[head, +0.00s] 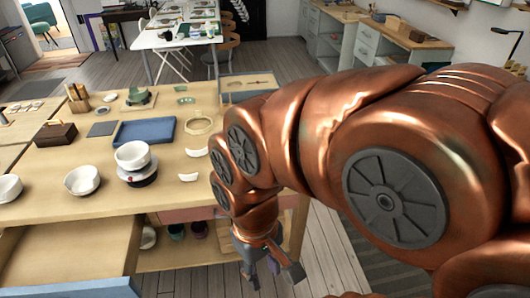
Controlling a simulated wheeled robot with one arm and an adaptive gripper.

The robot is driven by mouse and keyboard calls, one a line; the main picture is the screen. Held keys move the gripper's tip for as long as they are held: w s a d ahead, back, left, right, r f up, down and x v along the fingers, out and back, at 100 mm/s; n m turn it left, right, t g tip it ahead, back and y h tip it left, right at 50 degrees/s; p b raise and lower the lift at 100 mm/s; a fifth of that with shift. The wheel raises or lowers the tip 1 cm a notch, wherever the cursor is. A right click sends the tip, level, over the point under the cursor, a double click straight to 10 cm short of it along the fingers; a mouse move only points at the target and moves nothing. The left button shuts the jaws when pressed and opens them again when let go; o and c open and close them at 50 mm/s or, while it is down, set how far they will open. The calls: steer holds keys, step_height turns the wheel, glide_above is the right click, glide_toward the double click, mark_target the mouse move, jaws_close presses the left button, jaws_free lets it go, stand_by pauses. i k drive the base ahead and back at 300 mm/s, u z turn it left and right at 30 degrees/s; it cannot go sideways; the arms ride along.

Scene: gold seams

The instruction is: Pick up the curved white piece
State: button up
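Two small curved white pieces lie on the near wooden workbench (110,205). One curved piece (188,177) is close to the front right, beside the stacked white bowl. The other curved piece (196,152) lies a little farther back. The pictures do not tell which of the two the task names. My gripper (273,275) hangs low past the bench's right front corner, below the top and over the floor. Its two fingers are apart and nothing shows between them. My copper arm covers the right part of the view.
A white bowl (132,154) sits on a dark-banded base, with white bowls (82,180) (9,187) to its left. Behind are a blue tray (158,132), a wooden ring (199,125) and a dark wooden box (55,134). A drawer (70,255) stands open at front left.

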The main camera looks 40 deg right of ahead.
mark_target(203, 151)
steer(key=u, duration=0.05)
steer(key=i, duration=0.6)
steer(key=z, duration=0.55)
steer(key=k, duration=1)
steer(key=u, duration=0.9)
steer(key=i, duration=1.15)
steer(key=z, duration=0.1)
